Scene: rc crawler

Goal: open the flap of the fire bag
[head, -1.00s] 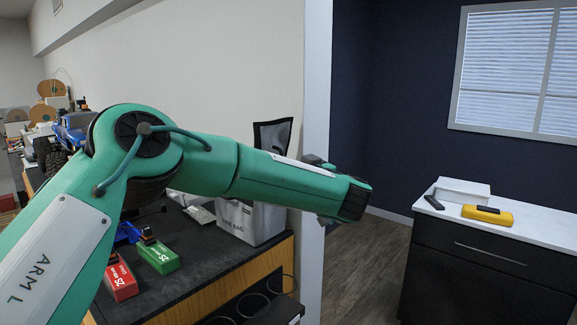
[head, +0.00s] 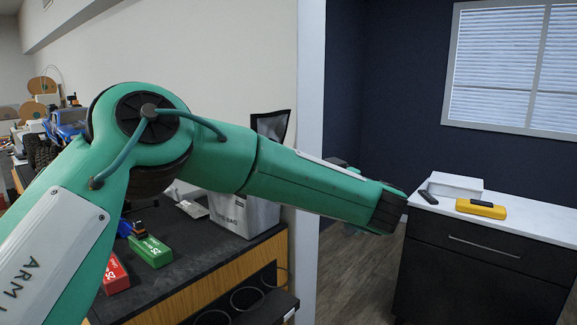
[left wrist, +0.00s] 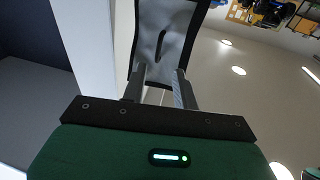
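The fire bag (head: 243,214) is a grey-white box with dark lettering on the bench, partly hidden behind my left arm. Its flap (head: 271,124), a pale panel with a black border, stands raised above the bag. In the left wrist view the flap (left wrist: 162,32) shows beyond the fingers, with a dark slot in it. My left gripper (left wrist: 160,88) has its fingers apart, with no object clearly gripped between them. In the head view my left arm hides the fingers. My right gripper is in neither view.
A green box (head: 151,251) and a red box (head: 115,275) lie on the dark bench top (head: 190,265). A blue crawler (head: 66,124) stands at the far left. A pale wall edge (head: 309,110) rises beside the bag. A white-topped cabinet (head: 540,226) holds a yellow case (head: 480,209).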

